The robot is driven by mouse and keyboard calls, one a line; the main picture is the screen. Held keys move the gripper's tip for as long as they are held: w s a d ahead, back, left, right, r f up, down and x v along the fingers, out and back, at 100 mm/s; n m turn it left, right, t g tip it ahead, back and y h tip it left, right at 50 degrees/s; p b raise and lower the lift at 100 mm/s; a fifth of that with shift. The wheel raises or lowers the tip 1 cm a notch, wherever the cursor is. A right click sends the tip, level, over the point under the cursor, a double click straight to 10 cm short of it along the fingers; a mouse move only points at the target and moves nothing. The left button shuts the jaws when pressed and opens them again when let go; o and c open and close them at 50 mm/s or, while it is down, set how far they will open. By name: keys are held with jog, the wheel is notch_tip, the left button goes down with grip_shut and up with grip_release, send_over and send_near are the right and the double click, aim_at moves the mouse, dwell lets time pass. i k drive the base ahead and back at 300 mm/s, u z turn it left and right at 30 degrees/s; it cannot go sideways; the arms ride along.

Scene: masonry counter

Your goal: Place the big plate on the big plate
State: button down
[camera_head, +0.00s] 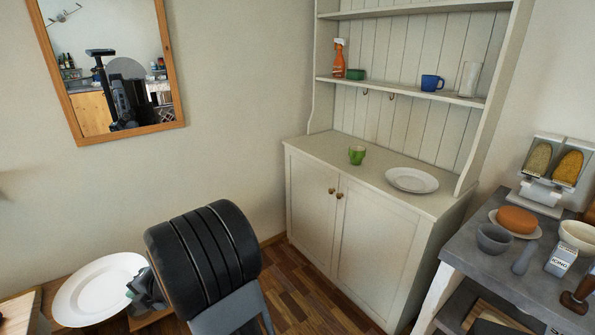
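One big white plate (98,291) is at the lower left, over or on a wooden surface; I cannot tell whether it touches it. My gripper (138,287) is at this plate's right rim, partly hidden behind my thick black arm link. A finger overlaps the rim, but whether the fingers are closed on it does not show clearly. Another big white plate (412,180) lies flat and empty on the cream cabinet top (375,175), toward its right end, well away from my gripper.
A green cup (357,155) stands left of the cabinet plate. A grey counter (480,262) with bowls and dispensers stands at right.

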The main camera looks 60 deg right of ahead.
aim_at(415, 187)
jog(key=z, duration=0.7)
jog(key=i, duration=0.95)
jog(key=z, duration=2.25)
